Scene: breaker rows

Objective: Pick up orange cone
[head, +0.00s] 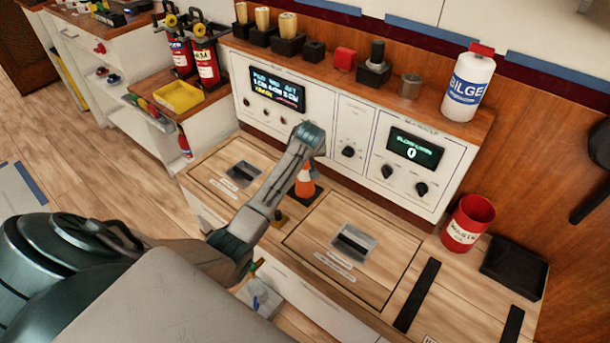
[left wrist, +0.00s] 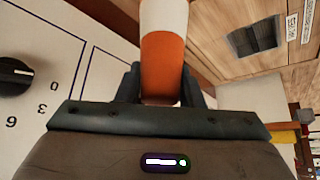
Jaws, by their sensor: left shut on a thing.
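The orange cone (head: 304,187) has a white band and stands out below my left gripper (head: 309,158) in the head view, over the wooden counter in front of the panel. In the left wrist view the cone (left wrist: 163,65) runs up from between the two dark fingers of the left gripper (left wrist: 161,85), its white band toward the top edge. The left gripper is shut on the cone's upper part. I cannot tell whether the cone's base touches the counter. My right gripper is in neither view.
The white control panel (head: 359,125) with knobs and two screens rises close behind the cone. Recessed hatch handles (head: 353,243) lie in the counter. A red bin (head: 467,223) and a black tray (head: 514,268) stand at right. A white bottle (head: 468,85) stands on the shelf.

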